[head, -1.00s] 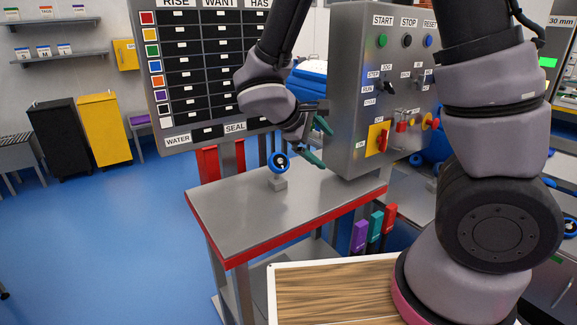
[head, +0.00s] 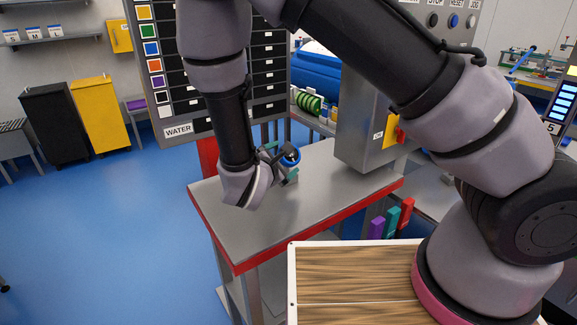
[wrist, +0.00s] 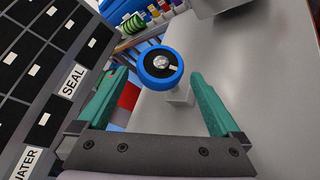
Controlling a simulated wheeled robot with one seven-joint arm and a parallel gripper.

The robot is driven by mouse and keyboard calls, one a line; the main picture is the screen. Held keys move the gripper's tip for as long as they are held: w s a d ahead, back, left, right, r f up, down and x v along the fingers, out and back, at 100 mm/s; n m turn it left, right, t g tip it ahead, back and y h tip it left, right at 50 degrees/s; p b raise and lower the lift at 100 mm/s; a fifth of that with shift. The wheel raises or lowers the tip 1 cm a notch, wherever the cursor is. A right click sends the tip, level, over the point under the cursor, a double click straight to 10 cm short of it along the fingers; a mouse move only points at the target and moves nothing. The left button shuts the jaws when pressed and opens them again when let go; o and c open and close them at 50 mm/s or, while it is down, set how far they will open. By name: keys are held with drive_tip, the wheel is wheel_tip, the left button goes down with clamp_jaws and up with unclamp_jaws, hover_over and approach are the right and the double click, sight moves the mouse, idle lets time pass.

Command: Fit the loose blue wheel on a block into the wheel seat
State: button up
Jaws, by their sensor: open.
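The loose blue wheel (head: 290,156) stands on a small grey block (head: 291,178) on the steel table. In the wrist view the blue wheel (wrist: 160,64) has a pale hub and a dark centre, and the block (wrist: 181,95) shows below it. My gripper (head: 283,163) is open beside the wheel. In the wrist view its two green fingers (wrist: 155,90) stand left and right of the wheel, which lies just beyond or between their tips; I cannot tell whether they touch it. I cannot make out the wheel seat.
The steel table (head: 240,215) has a red front edge and mostly bare top. A grey control box (head: 365,130) stands at its right rear. A black label board (head: 270,85) rises behind it. Purple, teal and red handles (head: 392,218) are below the right edge.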

drive_tip(key=shift+x, duration=2.75)
drive_tip(key=shift+s+d, duration=0.1)
clamp_jaws()
drive_tip(key=shift+r, duration=0.1)
